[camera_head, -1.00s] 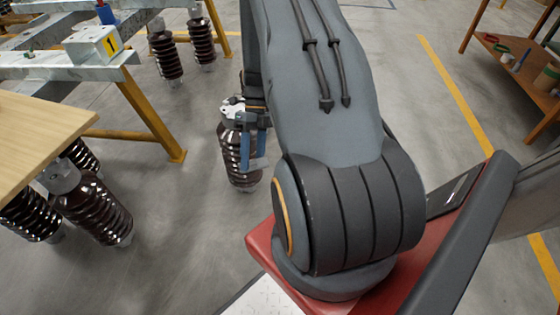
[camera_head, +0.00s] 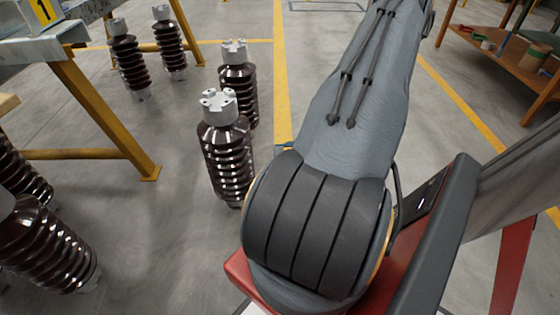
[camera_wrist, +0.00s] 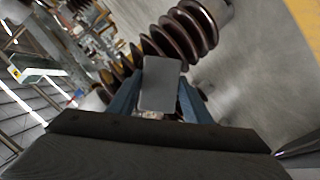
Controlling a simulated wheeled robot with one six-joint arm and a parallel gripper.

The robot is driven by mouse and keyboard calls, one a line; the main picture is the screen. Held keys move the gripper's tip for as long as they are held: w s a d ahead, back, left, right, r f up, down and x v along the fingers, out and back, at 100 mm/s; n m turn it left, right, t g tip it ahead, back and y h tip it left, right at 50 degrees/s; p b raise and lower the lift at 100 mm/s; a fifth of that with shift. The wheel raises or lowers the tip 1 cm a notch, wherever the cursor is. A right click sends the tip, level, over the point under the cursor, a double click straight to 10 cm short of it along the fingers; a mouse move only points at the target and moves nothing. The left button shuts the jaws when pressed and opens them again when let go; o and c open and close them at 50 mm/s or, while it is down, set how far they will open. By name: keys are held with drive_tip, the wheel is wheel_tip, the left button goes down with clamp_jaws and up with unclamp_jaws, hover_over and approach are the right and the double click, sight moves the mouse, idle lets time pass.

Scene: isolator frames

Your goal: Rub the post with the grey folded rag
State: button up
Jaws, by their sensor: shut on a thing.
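In the wrist view my gripper (camera_wrist: 158,98) has blue fingers shut on the grey folded rag (camera_wrist: 160,80), a flat grey rectangle. Behind the rag is a dark brown ribbed post (camera_wrist: 190,32), lying slantwise in the picture. I cannot tell whether the rag touches it. In the head view a brown ribbed post (camera_head: 228,160) with a light metal cap stands upright on the floor, left of my arm. Another post (camera_head: 238,80) stands just behind it. Which of them the wrist view shows is unclear. My gripper is outside the head view.
Two more posts (camera_head: 127,60) (camera_head: 168,45) stand at the back left, and others (camera_head: 48,245) at the lower left. A yellow-legged metal frame (camera_head: 105,115) is at the left. A wooden shelf (camera_head: 505,62) with small items stands at the right. Grey floor lies between.

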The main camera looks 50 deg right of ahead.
drive_tip(key=shift+w+a+f+b, duration=0.1)
drive_tip(key=shift+w+a+b, duration=0.7)
drive_tip(key=shift+w, duration=0.35)
drive_tip(key=shift+w+a+f+b, duration=0.1)
drive_tip(key=shift+w+a+b, duration=0.45)
drive_tip(key=shift+w+a, duration=0.45)
drive_tip(key=shift+w+a, duration=0.45)
drive_tip(key=shift+w, duration=0.35)
drive_tip(key=w+d, duration=0.1)
drive_tip(key=w+d+p, duration=0.1)
drive_tip(key=d, duration=0.1)
drive_tip(key=shift+w, duration=0.25)
drive_tip(key=shift+r, duration=0.1)
